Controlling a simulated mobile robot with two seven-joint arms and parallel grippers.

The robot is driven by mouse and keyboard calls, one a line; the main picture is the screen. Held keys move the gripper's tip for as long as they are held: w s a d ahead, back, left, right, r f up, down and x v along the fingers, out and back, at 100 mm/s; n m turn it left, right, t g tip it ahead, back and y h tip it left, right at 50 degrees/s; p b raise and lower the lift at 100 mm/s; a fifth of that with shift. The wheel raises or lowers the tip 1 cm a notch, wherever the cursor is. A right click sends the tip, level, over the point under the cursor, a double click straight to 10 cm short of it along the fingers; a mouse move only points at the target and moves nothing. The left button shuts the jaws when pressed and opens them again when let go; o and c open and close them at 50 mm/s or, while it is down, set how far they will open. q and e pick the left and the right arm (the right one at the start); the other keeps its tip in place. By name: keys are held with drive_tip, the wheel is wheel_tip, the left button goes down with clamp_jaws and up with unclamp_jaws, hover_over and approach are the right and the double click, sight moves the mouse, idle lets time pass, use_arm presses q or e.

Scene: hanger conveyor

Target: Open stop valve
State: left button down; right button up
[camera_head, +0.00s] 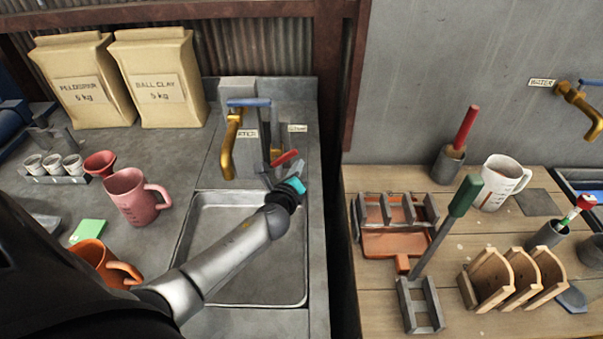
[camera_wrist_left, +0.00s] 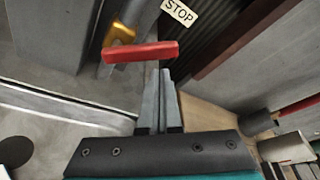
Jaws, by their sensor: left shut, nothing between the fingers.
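The stop valve has a red lever handle (camera_head: 285,158) on the right side of the sink's tap post. In the left wrist view the red lever (camera_wrist_left: 140,52) lies crosswise on a brass valve body (camera_wrist_left: 121,33), below a STOP label (camera_wrist_left: 180,12). The label (camera_head: 297,128) also shows small in the head view. My left gripper (camera_head: 267,178) is over the back right of the sink, just below the lever. In the wrist view its fingers (camera_wrist_left: 165,76) are together and empty, with the tips close to the lever's right part. I cannot tell whether they touch it. My right gripper is not in view.
A brass tap (camera_head: 231,145) with a blue lever (camera_head: 248,102) stands left of the valve. The sink (camera_head: 305,240) lies under my left arm. A pink jug (camera_head: 133,196) and orange mug (camera_head: 96,262) stand left. A wooden bench (camera_head: 450,300) with tools is right, past a gap.

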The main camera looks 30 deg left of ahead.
use_arm(q)
drive_tip(key=shift+s+a+r, duration=0.2)
drive_tip(key=shift+a+r, duration=0.15)
drive_tip(key=shift+r, duration=0.1)
